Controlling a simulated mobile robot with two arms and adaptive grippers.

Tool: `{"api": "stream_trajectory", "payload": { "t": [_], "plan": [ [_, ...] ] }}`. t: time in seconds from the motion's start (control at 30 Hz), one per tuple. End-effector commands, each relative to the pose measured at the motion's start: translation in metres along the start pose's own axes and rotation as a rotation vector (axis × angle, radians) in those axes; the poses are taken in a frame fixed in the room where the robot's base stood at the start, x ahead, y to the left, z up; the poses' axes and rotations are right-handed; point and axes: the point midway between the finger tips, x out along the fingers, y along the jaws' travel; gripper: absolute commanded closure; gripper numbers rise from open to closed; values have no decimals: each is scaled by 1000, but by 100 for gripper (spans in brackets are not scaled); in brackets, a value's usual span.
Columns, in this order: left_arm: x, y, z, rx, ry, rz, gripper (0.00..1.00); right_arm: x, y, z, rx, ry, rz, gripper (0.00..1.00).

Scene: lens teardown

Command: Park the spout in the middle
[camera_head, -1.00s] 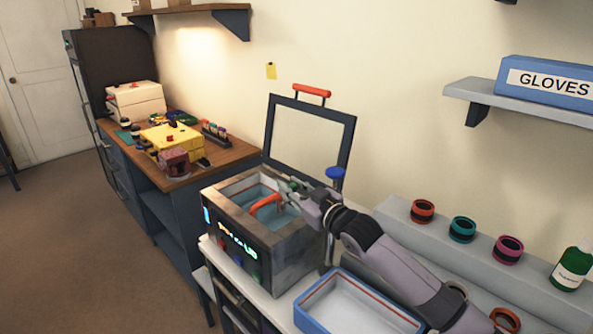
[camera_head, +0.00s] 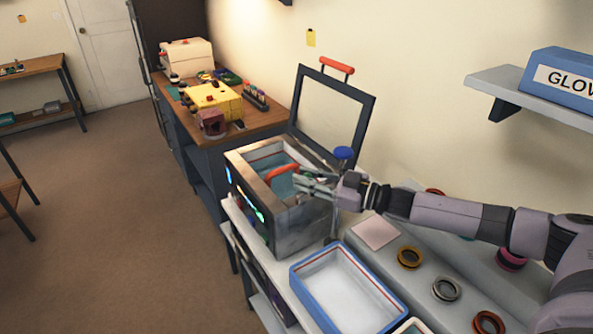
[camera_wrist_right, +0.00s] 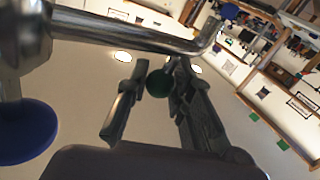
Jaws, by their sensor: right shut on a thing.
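The spout (camera_wrist_right: 130,32) is a chrome pipe with a bent tip, crossing the top of the right wrist view. It belongs to a tap whose blue knob (camera_head: 343,153) stands at the back right of the open tank (camera_head: 247,178). My right gripper (camera_head: 306,183) is over the right part of the tank opening. In the wrist view its fingers are closed around a dark green knob (camera_wrist_right: 160,83) just beside the pipe. The knob's join to the spout is hidden. My left gripper is not in view.
An orange curved handle (camera_head: 281,171) rises inside the tank, close left of my gripper. The tank's framed lid (camera_head: 366,120) stands open behind. A blue-rimmed tray (camera_head: 303,291) lies in front, and coloured rings (camera_head: 410,258) sit at the right.

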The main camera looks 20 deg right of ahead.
Motion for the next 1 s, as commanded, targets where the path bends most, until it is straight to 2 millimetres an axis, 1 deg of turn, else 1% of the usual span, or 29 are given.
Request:
{"api": "stream_trajectory", "payload": {
  "t": [0.1,0.3,0.57,0.6,0.9,1.0],
  "plan": [
    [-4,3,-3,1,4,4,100,-4,1,-2,0,5,-15,100],
    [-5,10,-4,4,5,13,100,-5,0,-1,0,7,-25,100],
    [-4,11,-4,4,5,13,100,-5,0,-1,0,8,-25,100],
    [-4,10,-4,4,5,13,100,-5,0,-1,0,8,-25,78],
    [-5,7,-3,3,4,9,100,-5,0,-1,0,8,-25,58],
    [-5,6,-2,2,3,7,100,-5,0,0,0,7,-25,57]
  ]
}}
